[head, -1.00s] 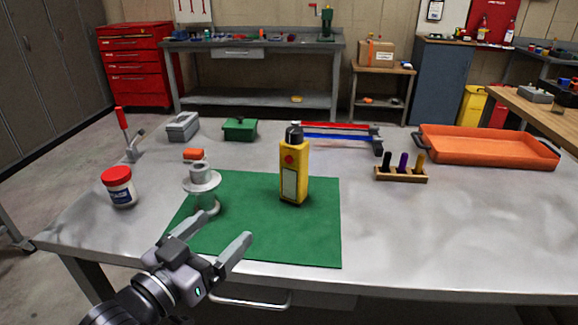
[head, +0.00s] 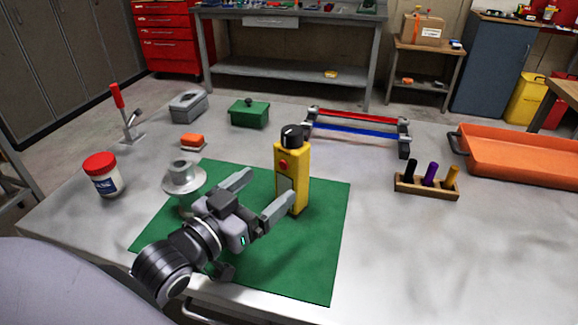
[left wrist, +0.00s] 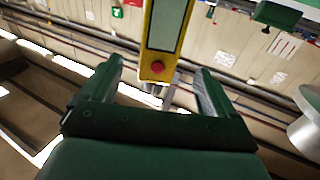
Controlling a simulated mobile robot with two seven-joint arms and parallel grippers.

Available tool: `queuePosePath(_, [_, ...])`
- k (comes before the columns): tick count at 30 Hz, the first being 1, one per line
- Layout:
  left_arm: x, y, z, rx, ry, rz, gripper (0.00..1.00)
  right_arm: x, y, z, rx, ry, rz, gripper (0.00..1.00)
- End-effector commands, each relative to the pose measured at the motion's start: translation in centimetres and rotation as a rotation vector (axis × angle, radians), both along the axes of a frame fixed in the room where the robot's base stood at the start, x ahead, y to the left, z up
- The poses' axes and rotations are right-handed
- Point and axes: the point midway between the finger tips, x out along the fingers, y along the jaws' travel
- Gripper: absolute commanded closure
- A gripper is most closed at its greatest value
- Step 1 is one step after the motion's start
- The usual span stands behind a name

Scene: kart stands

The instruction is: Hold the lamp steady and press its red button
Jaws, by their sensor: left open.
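The lamp is an upright yellow box (head: 302,178) with a black knob on top, standing on the green mat (head: 318,265). Its red button (head: 283,167) is high on the side and its pale panel is below. In the left wrist view the lamp (left wrist: 148,40) appears upside down, with the red button (left wrist: 157,67) between the finger directions. My left gripper (head: 269,186) is open and empty, just left of the lamp, its nearer finger overlapping the lamp's lower part in the picture. I cannot tell whether it touches. My right gripper is not in view.
A grey flanged spool (head: 184,178) stands close behind my left gripper. A red-lidded jar (head: 103,175) is at the left. A pen rack (head: 425,190) and an orange tray (head: 520,160) are at the right. The table's right front is clear.

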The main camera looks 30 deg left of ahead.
Motion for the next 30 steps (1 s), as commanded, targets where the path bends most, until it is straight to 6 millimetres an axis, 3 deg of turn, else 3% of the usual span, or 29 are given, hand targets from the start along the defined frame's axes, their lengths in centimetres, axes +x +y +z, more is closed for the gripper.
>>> queuePosePath(18, [8.4,-1.2,0.1,0.001,-0.002,-0.001,0.11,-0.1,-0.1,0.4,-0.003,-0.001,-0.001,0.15])
queuePosePath(30, [10.2,-1.5,0.1,0.002,0.0,-0.001,0.11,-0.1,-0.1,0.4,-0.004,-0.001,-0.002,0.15])
